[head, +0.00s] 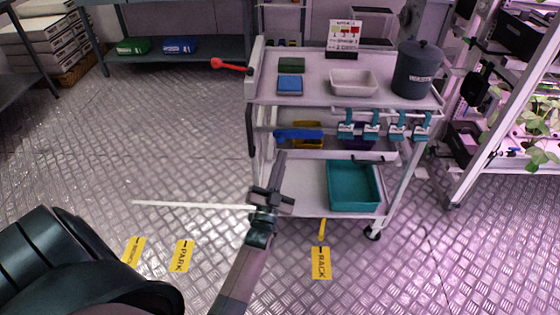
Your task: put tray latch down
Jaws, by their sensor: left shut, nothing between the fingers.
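My left gripper (281,160) is shut and empty, its fingers pointing up toward the cart, in front of the middle and lower shelves. A thin white rod (190,205) runs left from beside its wrist; I cannot tell whether it is attached there. No part is clearly marked as the tray latch. A red lever (230,66) sticks out from the left end of the white cart's top shelf (312,92), apart from and above the gripper. A blue handle (297,134) lies across the middle level, just above the fingertips. My right gripper is not in view.
The top shelf holds a white tray (354,83), a blue box (290,85) and a dark bin (416,70). Several teal clips (371,127) hang along its front. A teal crate (355,208) sits on the bottom shelf. Open floor (165,140) lies left of the cart.

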